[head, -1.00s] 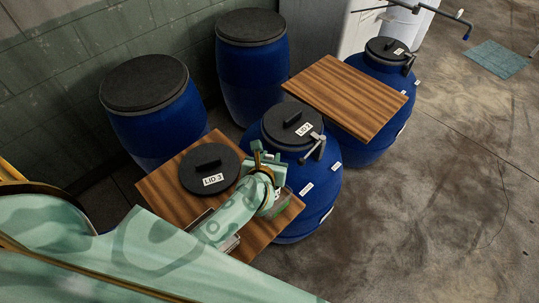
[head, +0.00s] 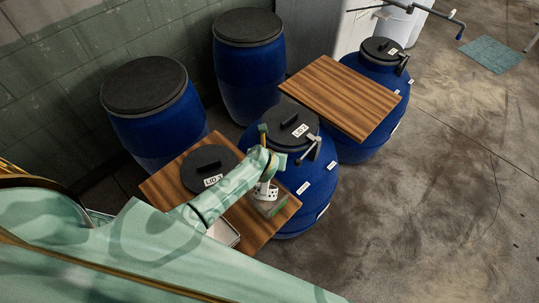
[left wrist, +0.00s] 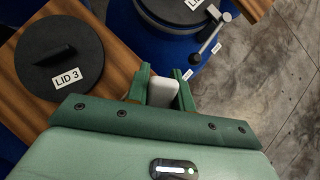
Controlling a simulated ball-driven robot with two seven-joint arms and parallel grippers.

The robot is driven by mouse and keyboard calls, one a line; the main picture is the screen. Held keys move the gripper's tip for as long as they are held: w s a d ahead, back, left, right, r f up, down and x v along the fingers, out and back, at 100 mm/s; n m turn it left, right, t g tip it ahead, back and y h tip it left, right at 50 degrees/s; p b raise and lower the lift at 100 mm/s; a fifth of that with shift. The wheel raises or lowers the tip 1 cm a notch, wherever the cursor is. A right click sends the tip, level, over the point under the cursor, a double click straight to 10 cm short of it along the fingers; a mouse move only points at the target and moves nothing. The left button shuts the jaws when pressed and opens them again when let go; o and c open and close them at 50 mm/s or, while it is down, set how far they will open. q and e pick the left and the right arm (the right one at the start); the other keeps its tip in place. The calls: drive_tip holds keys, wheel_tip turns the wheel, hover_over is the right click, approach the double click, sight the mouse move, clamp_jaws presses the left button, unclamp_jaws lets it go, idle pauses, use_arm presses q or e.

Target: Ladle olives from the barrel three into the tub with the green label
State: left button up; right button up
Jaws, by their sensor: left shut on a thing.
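My left gripper (head: 272,166) is over the near wooden board (head: 160,186). In the left wrist view its green fingers (left wrist: 161,92) are shut on a pale grip piece, likely part of the ladle. A white perforated ladle cup (head: 266,190) hangs just below the gripper in the head view. It is at the tub with the green label (head: 279,211); I cannot tell whether it is inside or above. LID 3 (head: 208,168) lies on the board and shows in the left wrist view (left wrist: 65,57). I cannot make out barrel three's opening. My right gripper is not in view.
A blue barrel (head: 316,190) with its lid on and a metal clamp stands right of the board. Another lidded barrel (head: 371,139) stands behind it, beside a second, bare board (head: 340,95). Two blue drums stand along the wall.

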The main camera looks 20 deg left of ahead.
use_arm(q)
drive_tip(key=shift+w+a+f+g+h+b, duration=0.2)
drive_tip(key=shift+w+f+g+b, duration=0.3)
drive_tip(key=shift+w+f+g, duration=0.25)
drive_tip(key=shift+w+a+f+g+h+b, duration=0.15)
drive_tip(key=shift+w+f+g+b, duration=0.4)
drive_tip(key=shift+g, duration=0.3)
drive_tip(key=shift+w+a+f+g+h+b, duration=0.1)
drive_tip(key=shift+w+f+g+h+b, duration=0.2)
drive_tip(key=shift+f+g+b, duration=0.55)
drive_tip(key=shift+w+a+f+g+h+b, duration=0.1)
drive_tip(key=shift+w+f+g+b, duration=0.3)
drive_tip(key=shift+b, duration=0.75)
clamp_jaws()
